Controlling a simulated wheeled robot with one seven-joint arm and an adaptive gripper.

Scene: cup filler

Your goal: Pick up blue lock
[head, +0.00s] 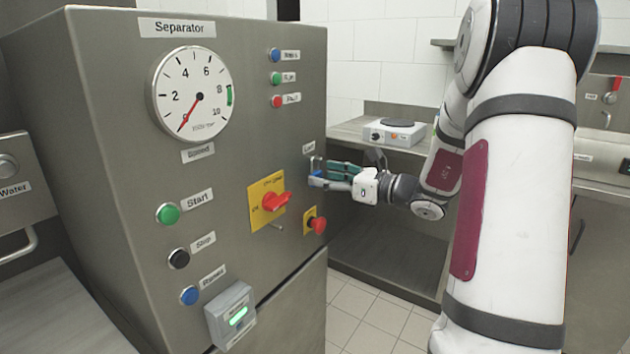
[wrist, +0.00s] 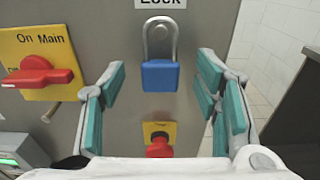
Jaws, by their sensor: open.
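The blue lock (wrist: 160,77) is a padlock with a blue body and a grey shackle. It hangs on the front of the separator panel under a "Lock" label in the wrist view. In the head view the lock (head: 316,178) is small and partly hidden by my fingers. My gripper (head: 335,175) is close to the panel at the lock. In the wrist view my gripper (wrist: 160,95) is open, with teal finger pads on the left and right of the lock. I see gaps between the pads and the lock body.
A red rotary switch (wrist: 38,77) on a yellow plate is left of the lock. A red emergency knob (wrist: 159,146) is below it. The separator cabinet (head: 120,120) fills the left. A hot plate (head: 395,132) stands on a shelf behind my gripper.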

